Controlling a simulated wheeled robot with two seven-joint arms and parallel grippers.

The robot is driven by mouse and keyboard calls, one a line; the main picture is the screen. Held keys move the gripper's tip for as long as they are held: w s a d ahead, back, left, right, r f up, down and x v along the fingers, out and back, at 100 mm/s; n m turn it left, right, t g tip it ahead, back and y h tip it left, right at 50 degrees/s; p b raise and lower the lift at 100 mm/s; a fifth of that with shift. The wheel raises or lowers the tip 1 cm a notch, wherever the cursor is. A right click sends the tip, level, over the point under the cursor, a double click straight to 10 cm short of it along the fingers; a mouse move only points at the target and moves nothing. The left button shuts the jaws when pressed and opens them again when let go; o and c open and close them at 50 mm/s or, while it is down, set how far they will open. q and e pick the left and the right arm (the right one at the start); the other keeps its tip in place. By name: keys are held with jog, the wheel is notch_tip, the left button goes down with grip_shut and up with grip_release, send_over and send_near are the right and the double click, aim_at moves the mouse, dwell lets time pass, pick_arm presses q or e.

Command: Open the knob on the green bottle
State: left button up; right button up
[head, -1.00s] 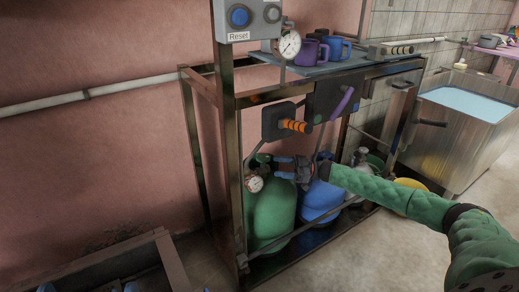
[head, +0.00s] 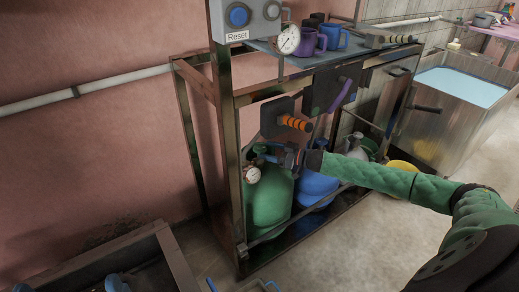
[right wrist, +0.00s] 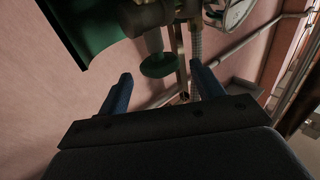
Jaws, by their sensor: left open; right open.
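The green bottle (head: 268,205) stands on the lower level of the metal frame in the head view, with a round gauge (head: 253,175) at its top. In the right wrist view, a green knob (right wrist: 160,66) on a dark valve fitting (right wrist: 150,17) shows ahead, roughly between the finger lines. My right gripper (head: 272,153) is at the bottle's top, its fingers apart. In the right wrist view its two blue fingers (right wrist: 163,84) are open, with nothing clamped. My left gripper (head: 240,286) is open at the bottom edge of the head view, mostly cut off.
A blue bottle (head: 316,188) stands right of the green one. Frame posts (head: 230,150) and a handle with orange rings (head: 293,122) are close to my right gripper. Purple mug (head: 308,42) and blue mug (head: 335,38) stand on the shelf.

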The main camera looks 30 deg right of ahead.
aim_at(260, 147)
jog(key=shift+x, duration=2.15)
jog(key=c, duration=0.9)
